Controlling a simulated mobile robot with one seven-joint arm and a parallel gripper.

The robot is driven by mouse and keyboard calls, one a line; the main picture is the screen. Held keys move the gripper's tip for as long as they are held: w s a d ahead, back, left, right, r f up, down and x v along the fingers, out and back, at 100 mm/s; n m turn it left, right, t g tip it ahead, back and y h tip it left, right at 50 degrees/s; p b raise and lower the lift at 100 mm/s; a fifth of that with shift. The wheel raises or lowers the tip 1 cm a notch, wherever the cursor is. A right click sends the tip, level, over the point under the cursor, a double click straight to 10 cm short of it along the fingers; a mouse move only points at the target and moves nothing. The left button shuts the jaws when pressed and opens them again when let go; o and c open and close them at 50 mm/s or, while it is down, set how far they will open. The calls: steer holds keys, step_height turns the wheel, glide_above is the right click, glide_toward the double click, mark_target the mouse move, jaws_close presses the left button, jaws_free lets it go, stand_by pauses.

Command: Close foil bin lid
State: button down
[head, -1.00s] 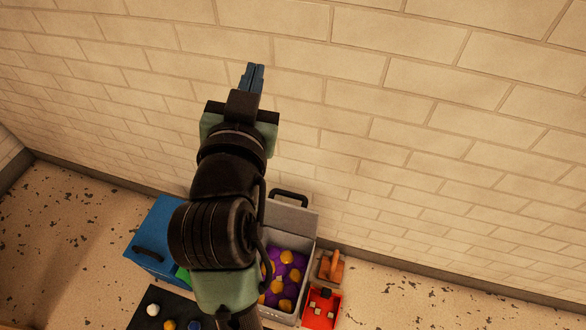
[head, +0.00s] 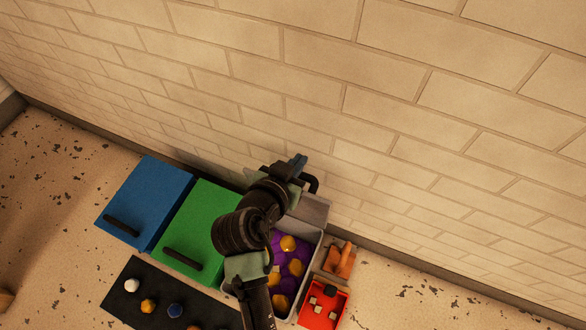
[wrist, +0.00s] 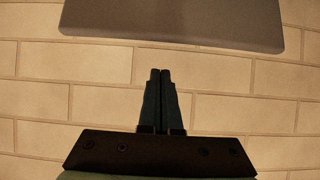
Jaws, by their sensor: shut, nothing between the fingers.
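The grey bin (head: 315,255) stands open near the wall and holds purple and gold pieces. Its grey lid (head: 312,210) is raised at the wall side, with a black handle (head: 312,183) at its top. My gripper (head: 299,165) is shut and empty, close to the handle in the head view; I cannot tell whether they touch. In the wrist view my gripper (wrist: 160,72) points at the brick wall. A grey panel, likely the lid (wrist: 172,25), lies ahead of the fingertips, with a gap between in the picture. My arm hides part of the bin.
A blue lidded bin (head: 150,200) and a green lidded bin (head: 205,225) stand closed to the left. A black mat (head: 140,318) with small balls lies in front. An orange-brown item (head: 340,258) and a red tray (head: 322,308) sit right of the grey bin. The brick wall is behind.

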steer(key=b+x, duration=0.2)
steer(key=x, duration=0.4)
steer(key=shift+f, duration=0.15)
steer(key=shift+s+a+f+b, duration=0.15)
steer(key=shift+s+a, duration=0.15)
steer(key=shift+s, duration=0.35)
steer(key=shift+s+a+f+b, duration=0.15)
steer(key=shift+s+a, duration=0.1)
steer(key=shift+s, duration=0.4)
steer(key=shift+s+a+f+b, duration=0.15)
steer(key=shift+s+a, duration=0.15)
steer(key=shift+s, duration=0.35)
